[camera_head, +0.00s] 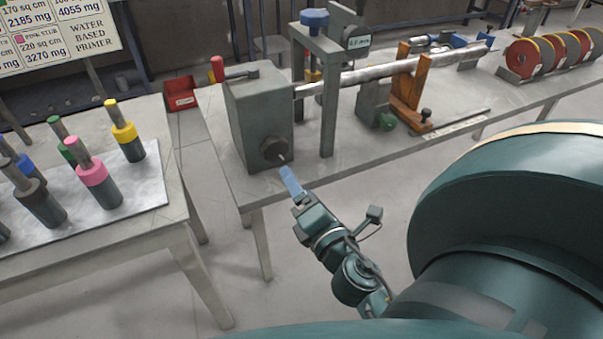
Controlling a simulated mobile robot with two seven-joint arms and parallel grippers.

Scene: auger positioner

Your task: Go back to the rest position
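My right gripper (290,182) reaches up from the lower right, with its light blue fingertips just below and in front of the dark round knob (273,149) on the grey box (258,110). The fingers overlap from this angle, so I cannot tell whether they are open or touching the short pin at the knob. My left gripper is not in view. A long metal auger rod (385,69) runs right from the grey box through an upright frame and an orange wooden support (412,82).
The workbench (345,160) holds colored discs (550,52) at far right. The left table (165,215) carries several color-banded cylinders, including a pink one (95,178) and a yellow one (124,130). A red bin (181,94) stands behind. Open floor lies between the tables.

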